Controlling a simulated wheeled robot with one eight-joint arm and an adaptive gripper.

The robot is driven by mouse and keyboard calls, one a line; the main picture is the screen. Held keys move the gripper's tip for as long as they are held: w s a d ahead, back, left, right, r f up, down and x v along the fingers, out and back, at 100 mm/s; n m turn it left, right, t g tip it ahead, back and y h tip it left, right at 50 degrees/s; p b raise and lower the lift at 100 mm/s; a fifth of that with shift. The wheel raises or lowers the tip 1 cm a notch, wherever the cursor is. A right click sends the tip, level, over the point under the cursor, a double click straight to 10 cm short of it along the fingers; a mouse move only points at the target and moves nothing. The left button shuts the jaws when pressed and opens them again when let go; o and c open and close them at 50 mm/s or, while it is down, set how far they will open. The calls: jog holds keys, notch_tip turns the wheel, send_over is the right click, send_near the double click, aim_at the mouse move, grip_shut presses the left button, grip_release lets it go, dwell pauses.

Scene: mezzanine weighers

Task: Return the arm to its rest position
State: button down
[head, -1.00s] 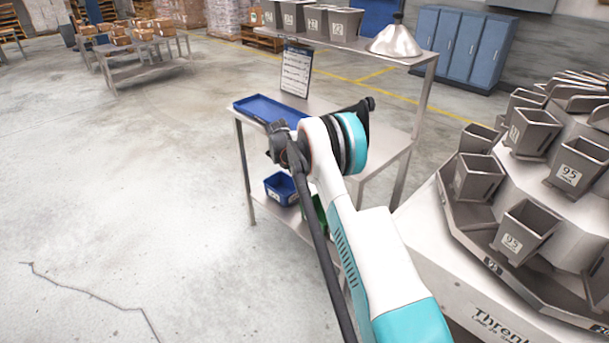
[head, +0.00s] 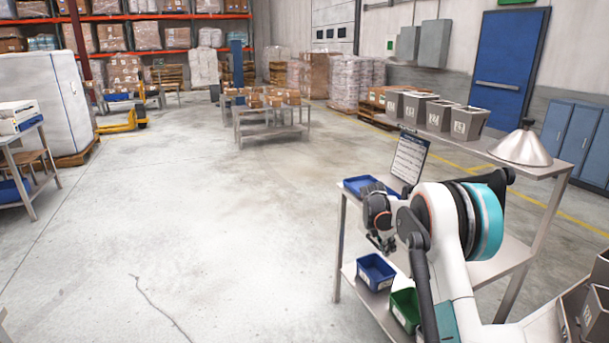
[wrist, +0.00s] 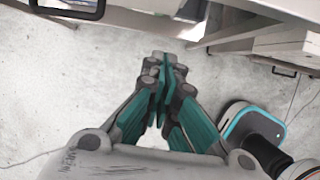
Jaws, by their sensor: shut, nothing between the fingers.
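My arm is folded, white and teal, at the lower right of the head view. My gripper (head: 384,243) hangs at the arm's end, in front of the left side of the steel workbench. In the wrist view my gripper (wrist: 163,75) has its teal-sided fingers closed together with nothing between them. Bare concrete floor lies below it there. The fingertips appear apart from the bench.
The steel workbench (head: 515,256) stands close on the right, with a blue tray (head: 358,184) on top and blue (head: 376,270) and green (head: 404,308) bins below. Open floor lies left.

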jog(key=s+a+r+m+t+y, duration=0.1)
jog(key=s+a+r+m, duration=0.4)
jog(key=s+r, duration=0.6)
jog(key=s+a+r+m+t+y, duration=0.15)
jog(key=s+a+r+m, duration=0.3)
jog(key=s+r, duration=0.65)
jog(key=s+a+m+t, duration=0.1)
jog(key=s+a+m, duration=0.1)
jog(key=s, duration=0.6)
jog(key=s+a+f+m+t+y, duration=0.1)
jog(key=s+a+m, duration=0.1)
jog(key=s+m, duration=0.3)
jog(key=s+a+m+t, duration=0.1)
jog(key=s+m, duration=0.3)
jog(key=s, duration=0.9)
jog(key=shift+a+f+y, duration=0.35)
jog(key=shift+a, duration=0.4)
jog(key=shift+m, duration=0.25)
